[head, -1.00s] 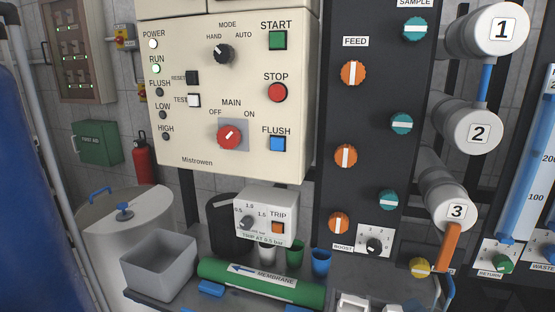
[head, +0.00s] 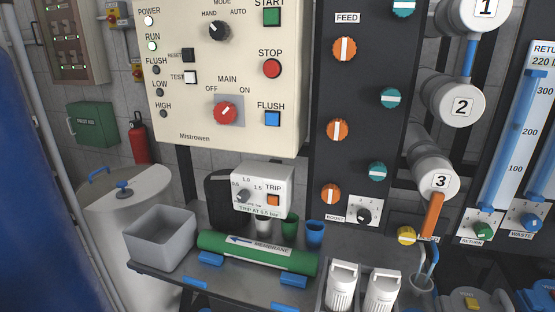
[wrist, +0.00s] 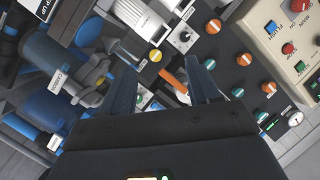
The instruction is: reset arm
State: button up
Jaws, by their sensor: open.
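My gripper (wrist: 160,85) shows in the wrist view with its two dark fingers apart and nothing seen between them. Beyond the fingers, the wrist view shows the dark valve panel (wrist: 222,65) with orange and teal knobs, turned on its side. An orange handle (wrist: 173,80) appears between and beyond the fingertips. My gripper is not visible in the head view. There the cream control box (head: 225,75) has its POWER and RUN lamps lit, and the red MAIN switch (head: 226,113) is on its front.
White cartridges (head: 342,287) stand at the bench front. Numbered white housings (head: 455,105) jut out at the right. A white tank (head: 125,215) stands at left.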

jog(key=s+r+n, duration=0.2)
jog(key=s+n, duration=0.6)
jog(key=s, duration=1.5)
jog(key=shift+s+a+g, duration=0.3)
jog(key=shift+a, duration=0.15)
dwell(1.7)
